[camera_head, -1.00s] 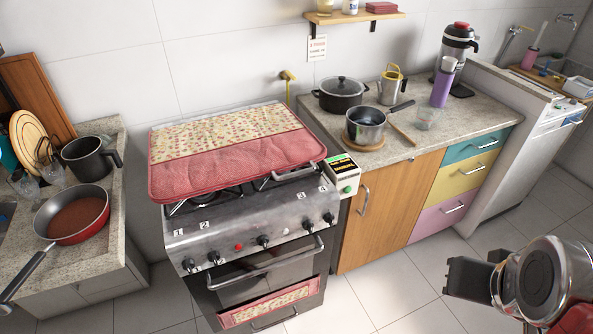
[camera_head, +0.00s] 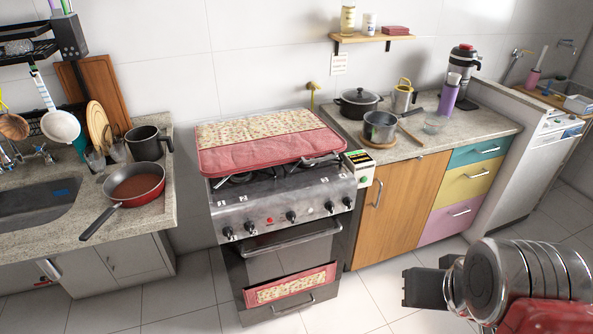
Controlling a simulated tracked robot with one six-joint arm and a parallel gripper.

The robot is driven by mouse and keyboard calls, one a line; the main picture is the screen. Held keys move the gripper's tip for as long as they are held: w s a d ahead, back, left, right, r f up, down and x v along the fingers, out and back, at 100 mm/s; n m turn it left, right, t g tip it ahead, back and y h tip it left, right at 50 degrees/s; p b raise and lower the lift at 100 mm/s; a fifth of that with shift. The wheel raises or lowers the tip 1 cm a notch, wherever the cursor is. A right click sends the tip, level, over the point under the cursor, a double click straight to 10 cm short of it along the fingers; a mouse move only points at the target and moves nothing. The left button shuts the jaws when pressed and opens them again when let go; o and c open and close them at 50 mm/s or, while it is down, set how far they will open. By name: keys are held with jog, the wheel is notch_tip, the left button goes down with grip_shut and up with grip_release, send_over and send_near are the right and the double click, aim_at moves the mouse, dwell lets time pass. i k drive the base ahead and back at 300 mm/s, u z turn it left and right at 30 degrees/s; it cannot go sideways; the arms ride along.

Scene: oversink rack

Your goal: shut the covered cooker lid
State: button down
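The cooker lid (camera_head: 262,129) is draped with a floral and pink quilted cover. It lies nearly flat over the cooker (camera_head: 290,215), its front edge raised above the burners. Burner grates (camera_head: 255,178) show in the gap beneath that edge. A metal bar or handle shows by the lid's front right corner. My gripper (camera_head: 412,288), a dark block at the end of my arm, is at the lower right, in front of the wooden cabinet and well apart from the lid. Its fingers are not clear enough to tell open from shut, and no object shows in it.
A red pan (camera_head: 137,187) lies on the left counter with its handle toward the front. A saucepan (camera_head: 379,127) and a lidded black pot (camera_head: 357,103) stand on the right counter. The tiled floor before the cooker (camera_head: 360,310) is free.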

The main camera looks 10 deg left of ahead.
aim_at(235, 146)
jog(key=u, duration=0.3)
jog(key=k, duration=0.7)
jog(key=u, duration=0.95)
jog(key=i, duration=1.35)
jog(key=z, duration=0.5)
jog(key=i, duration=0.7)
jog(key=z, duration=0.55)
